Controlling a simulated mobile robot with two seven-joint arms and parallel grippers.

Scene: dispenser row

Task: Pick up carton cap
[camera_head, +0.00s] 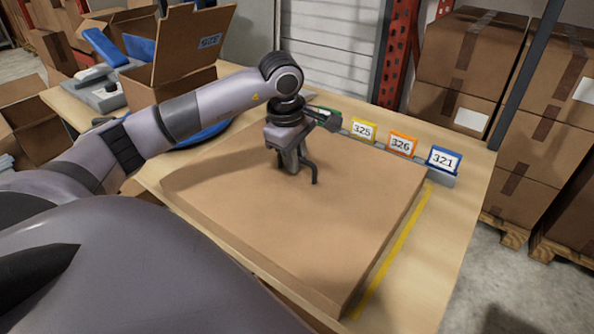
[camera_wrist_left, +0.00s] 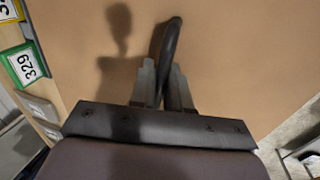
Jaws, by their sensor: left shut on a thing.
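The carton cap (camera_head: 250,205) is a large, flat brown cardboard piece lying on the wooden table. In the left wrist view its brown surface (camera_wrist_left: 235,50) fills most of the background. My left gripper (camera_head: 294,168) points down over the back middle of the cap. It is shut on a dark curved handle (camera_head: 314,174), which bends out beside the fingers. In the left wrist view the handle (camera_wrist_left: 171,40) rises between the two fingers (camera_wrist_left: 162,88). I cannot tell how the handle joins the cap. My right gripper is not in view.
Number cards 325 (camera_head: 363,131), 326 (camera_head: 401,145) and 321 (camera_head: 444,159) stand along the table's back edge. An open carton (camera_head: 185,60) stands at the back left. Stacked boxes (camera_head: 465,70) are behind on the right. Bare table (camera_head: 425,260) lies right of the cap.

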